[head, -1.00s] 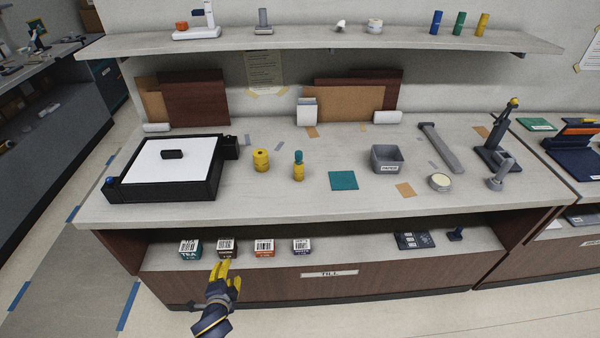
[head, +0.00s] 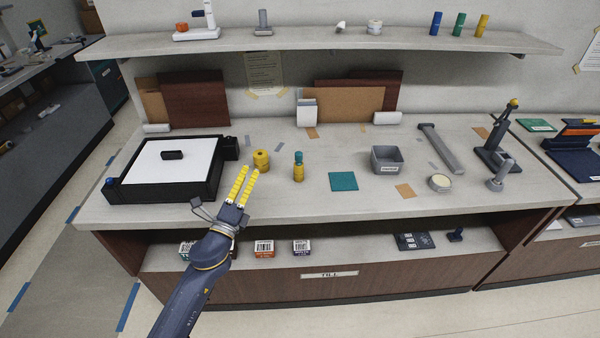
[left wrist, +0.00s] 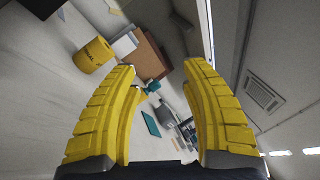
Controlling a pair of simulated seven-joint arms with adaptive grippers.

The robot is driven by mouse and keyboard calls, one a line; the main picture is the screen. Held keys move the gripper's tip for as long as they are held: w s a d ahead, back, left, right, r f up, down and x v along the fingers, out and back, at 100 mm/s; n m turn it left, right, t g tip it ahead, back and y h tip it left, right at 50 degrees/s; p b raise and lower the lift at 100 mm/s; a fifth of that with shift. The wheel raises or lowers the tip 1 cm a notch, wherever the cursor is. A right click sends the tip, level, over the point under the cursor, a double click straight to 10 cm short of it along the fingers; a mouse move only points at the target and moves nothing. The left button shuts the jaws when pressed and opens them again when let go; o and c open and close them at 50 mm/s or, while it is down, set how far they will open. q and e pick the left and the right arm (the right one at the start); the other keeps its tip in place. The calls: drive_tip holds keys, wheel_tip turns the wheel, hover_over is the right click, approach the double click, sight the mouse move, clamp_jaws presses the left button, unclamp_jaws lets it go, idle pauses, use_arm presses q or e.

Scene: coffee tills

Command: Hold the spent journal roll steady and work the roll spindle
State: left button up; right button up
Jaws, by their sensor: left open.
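A slim upright yellow piece with a teal top (head: 298,167) stands on the counter and looks like the spent journal roll with its roll spindle; no readable label confirms this. Its teal top (left wrist: 152,88) shows beyond the fingers in the left wrist view. A squat yellow cylinder (head: 261,161) stands to its left, and shows large with dark print in the left wrist view (left wrist: 93,56). My left gripper (head: 249,171) is open and empty, over the counter's front part, just short of the squat cylinder. My right gripper is in neither view.
A black tray with a white top (head: 172,162) lies left of my left gripper. A teal mat (head: 343,181) and a grey bin (head: 386,160) stand to the right. Small boxes (head: 264,248) sit on the lower shelf behind my arm. An upper shelf (head: 330,42) overhangs the back.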

use_arm(q)
drive_tip(key=w+d+r+m+g+h, duration=0.2)
drive_tip(key=w+d+m+g+h, duration=0.15)
drive_tip(key=d+m+h, duration=0.4)
drive_tip(key=m+g+y, duration=0.2)
drive_tip(key=m+g, duration=1.1)
drive_tip(key=m, duration=0.3)
approach(296, 175)
drive_tip(key=shift+w+d+r+t, duration=0.25)
drive_tip(key=shift+w+d+r, duration=0.1)
drive_tip(key=shift+d+r, duration=0.45)
drive_tip(key=shift+w+a+f+m, duration=0.2)
drive_tip(key=shift+a+m, duration=0.15)
drive_tip(key=shift+a, duration=0.35)
drive_tip(key=shift+y, duration=0.25)
drive_tip(key=shift+x, duration=4.95)
drive_tip(key=shift+s, duration=0.2)
drive_tip(key=shift+c, duration=0.5)
clamp_jaws()
